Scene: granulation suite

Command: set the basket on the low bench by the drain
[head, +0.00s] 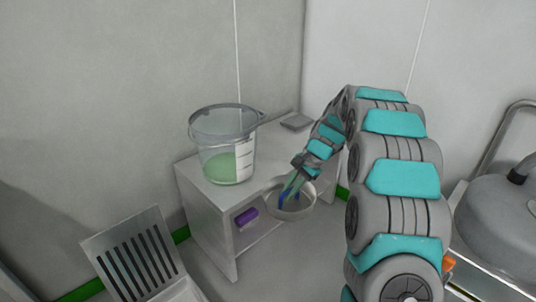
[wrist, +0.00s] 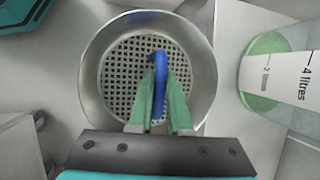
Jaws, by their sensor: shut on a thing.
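The basket (head: 302,211) is a round, shallow metal bowl with a perforated base and a blue handle. In the head view it hangs at the front right edge of a pale low bench (head: 206,193); I cannot tell whether it touches the bench. In the wrist view the basket (wrist: 122,78) lies below my gripper (wrist: 160,88), with its inside empty. The green fingers are shut on the blue handle. In the head view my gripper (head: 291,186) reaches down into the basket's outline. No drain can be made out for certain.
A clear bucket (head: 216,142) with green contents stands on the bench top, left of the basket. A grey flat item (head: 296,121) lies at the back. A purple item (head: 246,216) sits on the lower shelf. A slotted chair-like panel (head: 135,258) stands front left, a rounded metal vessel (head: 505,225) right.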

